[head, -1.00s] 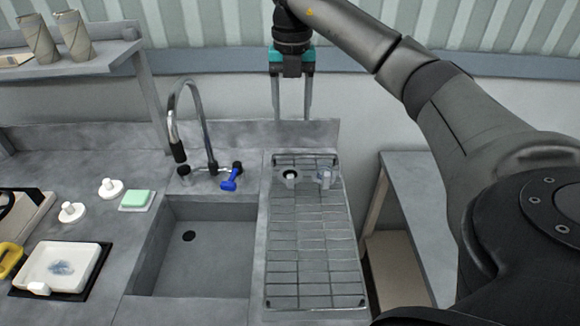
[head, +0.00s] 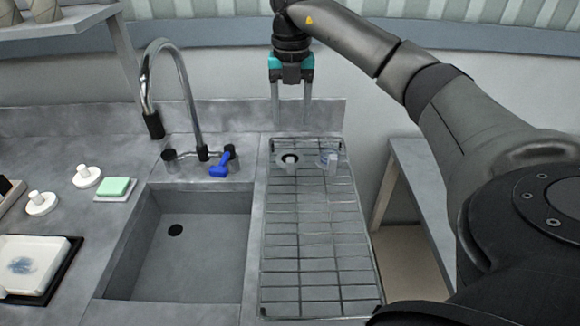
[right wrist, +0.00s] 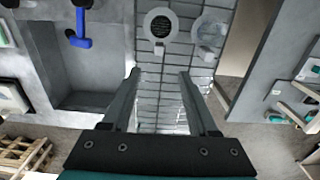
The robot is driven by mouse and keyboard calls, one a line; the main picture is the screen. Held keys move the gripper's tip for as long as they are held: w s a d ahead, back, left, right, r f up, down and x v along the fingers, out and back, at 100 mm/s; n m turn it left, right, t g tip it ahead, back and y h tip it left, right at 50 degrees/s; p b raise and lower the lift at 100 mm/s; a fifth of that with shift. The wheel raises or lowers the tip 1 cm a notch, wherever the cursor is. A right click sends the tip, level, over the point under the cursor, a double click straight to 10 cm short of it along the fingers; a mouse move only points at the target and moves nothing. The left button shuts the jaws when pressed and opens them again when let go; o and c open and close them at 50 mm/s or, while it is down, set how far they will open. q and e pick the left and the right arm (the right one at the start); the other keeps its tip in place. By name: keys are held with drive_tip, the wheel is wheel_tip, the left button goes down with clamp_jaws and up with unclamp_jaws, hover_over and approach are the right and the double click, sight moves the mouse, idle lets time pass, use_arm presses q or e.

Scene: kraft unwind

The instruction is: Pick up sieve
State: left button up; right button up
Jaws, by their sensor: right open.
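What looks like the sieve (head: 289,158) is a small white ring with a dark mesh and a short handle, lying at the far end of the wire drying rack (head: 309,262). In the right wrist view the sieve (right wrist: 160,22) shows its round dark mesh, with the handle pointing toward my fingers. My right gripper (head: 291,124) is open and empty, pointing down above the far end of the rack. In the right wrist view its fingertips (right wrist: 160,74) are apart, with the sieve beyond them. My left gripper is out of view.
A clear round item (head: 328,159) stands close to the right of the sieve. A sink (head: 187,255) with a tall faucet (head: 187,95) and a blue-handled brush or tool (head: 220,164) is left of the rack. A wall is behind. A lower grey table (head: 418,190) is right.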

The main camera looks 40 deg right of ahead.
sight(291, 158)
drive_tip(key=f, duration=0.8)
drive_tip(key=f+b, duration=0.1)
drive_tip(key=f, duration=0.4)
drive_tip(key=shift+w+d, duration=0.1)
drive_tip(key=shift+w, duration=0.15)
clamp_jaws()
